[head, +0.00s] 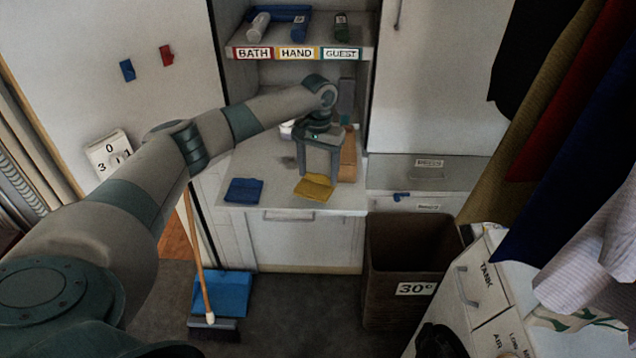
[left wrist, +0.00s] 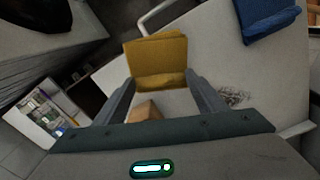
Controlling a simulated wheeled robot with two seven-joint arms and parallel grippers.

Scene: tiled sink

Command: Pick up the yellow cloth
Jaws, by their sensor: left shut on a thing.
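The yellow cloth (head: 314,187) is a folded square at the front of the white counter. In the left wrist view the cloth (left wrist: 157,60) lies between and just beyond the fingers, its near edge folded up. My left gripper (head: 319,176) points down over the cloth's back edge and is shut on it; it also shows in the left wrist view (left wrist: 158,80). The cloth appears at or very near the counter top; I cannot tell whether it is clear of it. My right gripper is not in view.
A blue cloth (head: 243,190) lies left of the yellow one on the counter (head: 225,170). A brown block (head: 348,155) stands close behind the gripper. A labelled shelf (head: 350,52) is above. A brown basket (head: 405,260) stands at the front right; a broom (head: 197,250) leans left.

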